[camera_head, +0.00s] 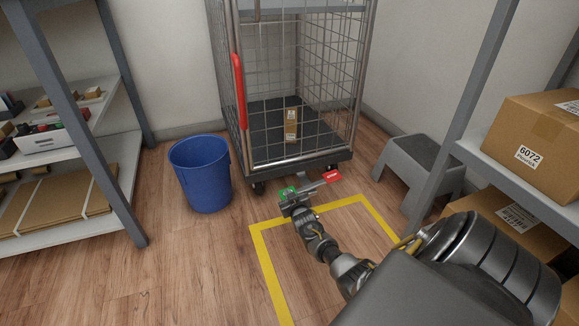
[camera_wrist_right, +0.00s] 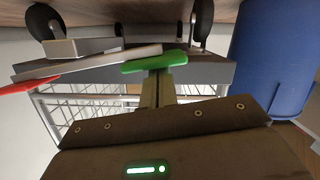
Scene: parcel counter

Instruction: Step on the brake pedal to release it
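The wire roll cage (camera_head: 292,90) stands against the back wall with two pedals low at its front. The green pedal (camera_head: 287,192) is at the left and the red pedal (camera_head: 332,176) is at the right on a grey lever. My right gripper (camera_head: 294,207) reaches down to the green pedal. In the right wrist view, the fingers (camera_wrist_right: 158,88) are together, with nothing seen between them. Their tips meet the green pedal (camera_wrist_right: 155,62) in the picture; contact is not certain. The red pedal (camera_wrist_right: 28,85) is off to the left there. My left gripper is not in view.
A blue bin (camera_head: 201,174) stands left of the cage. A grey step stool (camera_head: 418,166) stands to its right. Yellow floor tape (camera_head: 266,268) marks the floor in front. Shelves with boxes (camera_head: 535,140) flank both sides. A small brown box (camera_head: 291,124) is in the cage.

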